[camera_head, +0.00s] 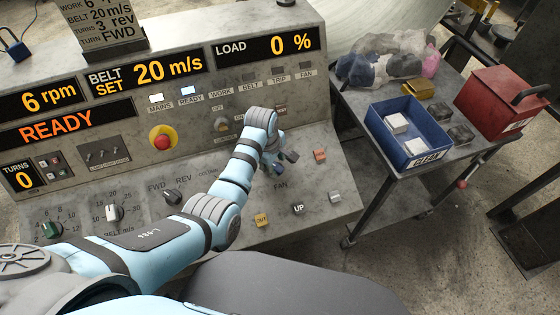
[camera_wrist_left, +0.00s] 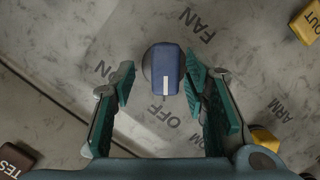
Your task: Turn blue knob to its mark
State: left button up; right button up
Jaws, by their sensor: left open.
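The blue knob (camera_wrist_left: 167,70) shows in the left wrist view on the grey panel. It is a rounded block with a white pointer line at its lower end, pointing toward the OFF label. The ON label lies to its left and FAN is above right. My left gripper (camera_wrist_left: 165,84) is open, with one green-padded finger on each side of the knob and gaps to both. In the head view my left gripper (camera_head: 283,160) is over the right part of the console; the knob is hard to make out there. My right gripper is not in view.
Near the gripper are a yellow OUT button (camera_wrist_left: 306,22), an orange button (camera_head: 320,156) and a red emergency stop (camera_head: 163,137). The console (camera_head: 330,185) ends at the right, where a cart holds a blue CLEAN bin (camera_head: 423,158) and a red toolbox (camera_head: 500,100).

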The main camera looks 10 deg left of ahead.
pick_arm(q)
jog(key=shift+s+r, duration=0.15)
jog(key=shift+s, duration=0.05)
jog(key=shift+c, duration=0.2)
jog(key=shift+s+d+r, duration=0.1)
jog(key=shift+s+r, duration=0.05)
jog(key=shift+s, duration=0.1)
jog(key=c, duration=0.3)
jog(key=shift+s, duration=0.1)
jog(key=c, duration=0.4)
grip_shut()
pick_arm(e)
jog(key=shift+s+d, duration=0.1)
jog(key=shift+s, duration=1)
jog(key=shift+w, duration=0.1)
